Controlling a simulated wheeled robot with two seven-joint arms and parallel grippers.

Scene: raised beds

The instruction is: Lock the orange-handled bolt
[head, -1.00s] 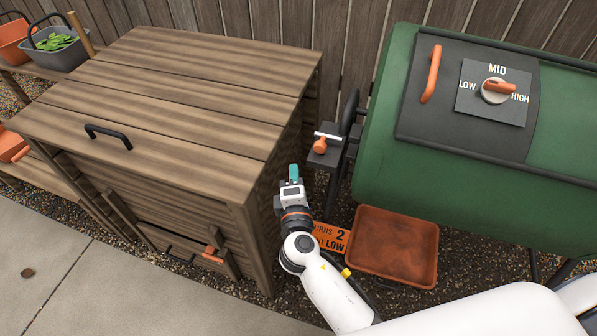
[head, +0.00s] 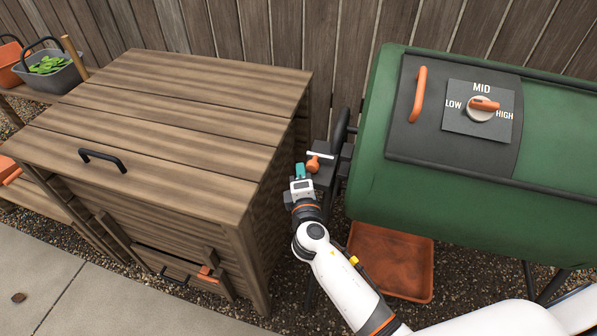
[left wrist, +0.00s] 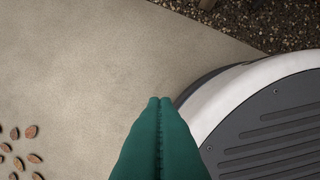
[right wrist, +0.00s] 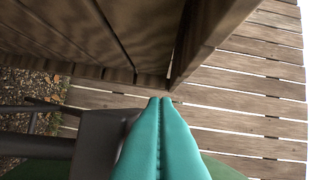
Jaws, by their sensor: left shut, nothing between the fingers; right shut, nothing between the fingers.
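The bolt has an orange handle (head: 313,164) and a pale metal rod (head: 320,154). It sits on a dark bracket at the left end of the green drum (head: 365,170). My right gripper (head: 299,170) is shut and empty, its teal fingertips just left of the orange handle in the head view. I cannot tell whether they touch it. In the right wrist view the shut fingers (right wrist: 160,105) point towards wooden boards, with a dark bracket to their left. The bolt handle is not visible there. My left gripper (left wrist: 160,105) is shut and empty above paving, outside the head view.
A slatted wooden bin (head: 180,130) stands close left of my right gripper, with another orange handle (head: 207,273) low on its front. The drum carries an orange grab handle (head: 420,94) and a dial (head: 481,108) set near MID. An orange-brown tray (head: 400,262) lies below.

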